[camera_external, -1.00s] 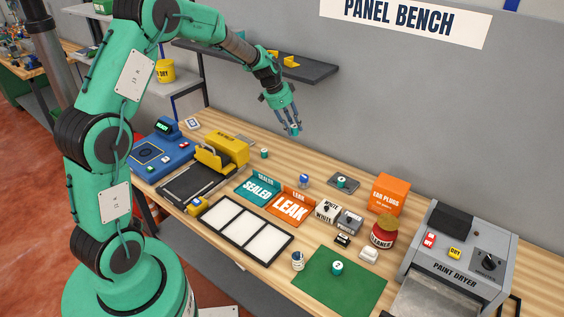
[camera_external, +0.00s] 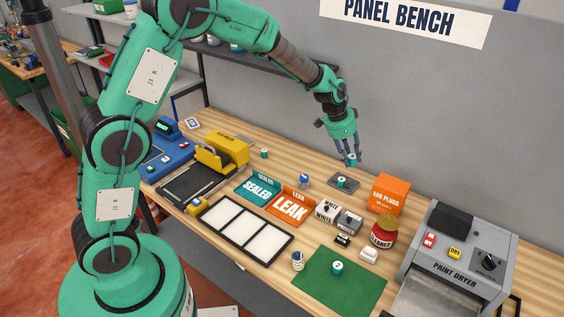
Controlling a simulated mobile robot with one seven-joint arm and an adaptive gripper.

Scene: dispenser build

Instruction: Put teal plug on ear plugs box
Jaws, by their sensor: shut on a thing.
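My gripper (camera_external: 352,161) is above the back of the bench, shut on a small teal plug (camera_external: 353,157) between its fingertips. The plug is mostly hidden by the fingers. The orange ear plugs box (camera_external: 389,194) stands upright on the bench, to the right of and below my gripper in the picture. The gripper and plug are apart from the box.
A small teal-and-white piece sits on a dark plate (camera_external: 344,183) left of the box. A red-lidded cleaner jar (camera_external: 383,232) stands just in front of the box, and the paint dryer (camera_external: 457,260) is to its right. Another teal piece (camera_external: 337,268) is on the green mat (camera_external: 320,287).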

